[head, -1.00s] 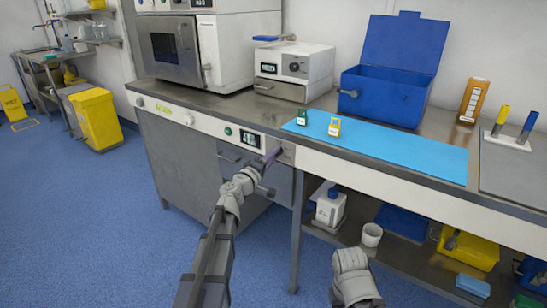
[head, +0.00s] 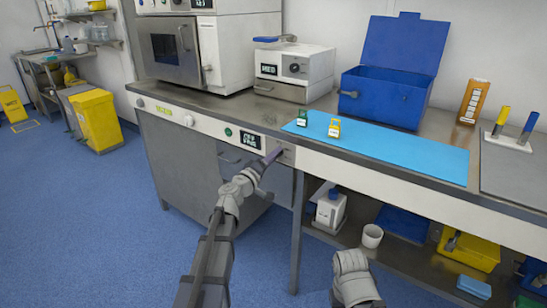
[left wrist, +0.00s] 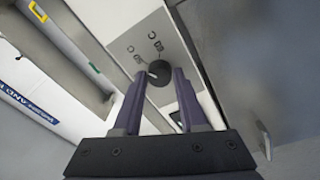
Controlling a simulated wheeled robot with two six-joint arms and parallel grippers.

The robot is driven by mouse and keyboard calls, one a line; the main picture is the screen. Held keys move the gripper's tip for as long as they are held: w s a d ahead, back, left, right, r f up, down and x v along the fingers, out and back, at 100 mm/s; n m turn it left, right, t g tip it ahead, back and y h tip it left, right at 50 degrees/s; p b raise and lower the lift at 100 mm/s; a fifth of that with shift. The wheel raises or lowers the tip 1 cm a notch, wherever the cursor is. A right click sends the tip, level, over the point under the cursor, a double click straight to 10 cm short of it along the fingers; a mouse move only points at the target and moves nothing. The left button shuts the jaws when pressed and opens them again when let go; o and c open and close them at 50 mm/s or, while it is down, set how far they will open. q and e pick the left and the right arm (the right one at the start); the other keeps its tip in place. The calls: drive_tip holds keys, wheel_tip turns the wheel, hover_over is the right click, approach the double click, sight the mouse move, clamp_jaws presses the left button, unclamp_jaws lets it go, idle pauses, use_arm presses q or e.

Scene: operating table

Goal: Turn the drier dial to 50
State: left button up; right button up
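The drier is the grey unit (head: 215,165) built in under the counter, with a pale control strip along its top edge. A small dark display (head: 250,139) sits on that strip; its digits are too small to read surely. My left gripper (head: 272,157) is at the right end of the strip, covering most of the dial in the head view. In the left wrist view the round black dial (left wrist: 158,76) with a light pointer mark lies between the two purple fingertips. The fingers are apart, one on each side, with narrow gaps showing.
A green button (head: 228,132) is left of the display. The counter above holds a blue mat (head: 400,148) with small green and yellow tagged items, a white device (head: 293,66) and a blue box (head: 385,98). A shelf below holds bins.

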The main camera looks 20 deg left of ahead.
use_arm(q)
drive_tip(key=o, duration=0.4)
drive_tip(key=shift+c, duration=0.2)
drive_tip(key=v, duration=0.7)
drive_tip(key=shift+s+b, duration=0.3)
drive_tip(key=shift+s, duration=0.05)
